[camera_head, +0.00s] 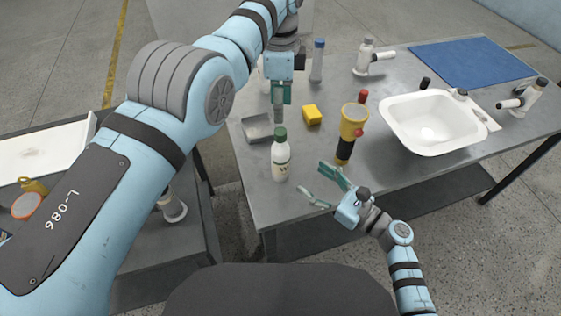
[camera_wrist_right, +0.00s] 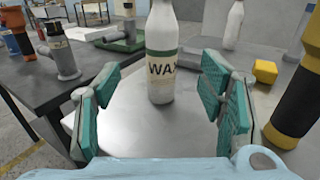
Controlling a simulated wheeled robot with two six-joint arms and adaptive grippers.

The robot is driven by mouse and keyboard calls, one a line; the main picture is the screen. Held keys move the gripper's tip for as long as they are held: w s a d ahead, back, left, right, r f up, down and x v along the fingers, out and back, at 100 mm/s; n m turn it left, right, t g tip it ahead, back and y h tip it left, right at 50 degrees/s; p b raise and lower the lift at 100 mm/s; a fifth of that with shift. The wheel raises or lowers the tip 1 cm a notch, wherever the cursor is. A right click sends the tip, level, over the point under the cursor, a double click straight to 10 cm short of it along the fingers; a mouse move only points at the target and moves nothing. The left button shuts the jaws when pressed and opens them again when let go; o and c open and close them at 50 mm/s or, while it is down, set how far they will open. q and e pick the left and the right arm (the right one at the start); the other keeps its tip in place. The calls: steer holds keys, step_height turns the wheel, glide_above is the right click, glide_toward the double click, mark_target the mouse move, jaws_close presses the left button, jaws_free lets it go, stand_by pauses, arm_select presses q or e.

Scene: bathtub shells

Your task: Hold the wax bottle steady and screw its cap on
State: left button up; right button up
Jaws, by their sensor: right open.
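The white wax bottle (camera_head: 281,163) stands upright near the table's front edge. Its green top, which looks like the cap (camera_head: 280,133), shows in the head view; how tightly it sits cannot be told. In the right wrist view the bottle (camera_wrist_right: 161,65) shows its WAX label and green band, with its top cut off. My right gripper (camera_head: 317,183) is open and empty to the right and front of the bottle, its fingers spread toward it. My left gripper (camera_head: 279,97) points down behind and above the bottle, apart from it; its finger gap is not clear.
A grey metal tray (camera_head: 257,130) and a yellow block (camera_head: 312,115) lie close behind the bottle. A yellow and black tool (camera_head: 352,125) stands to the right. Beyond are a white basin (camera_head: 432,122), a blue mat (camera_head: 472,62) and a blue-capped bottle (camera_head: 318,62).

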mark_target(287, 159)
steer(key=x, duration=1.1)
steer(key=shift+w, duration=0.1)
steer(key=shift+w+a+f, duration=0.15)
steer(key=shift+w+a, duration=0.2)
steer(key=shift+w, duration=0.15)
steer(key=shift+s, duration=0.1)
steer(key=c, duration=0.3)
jaws_close()
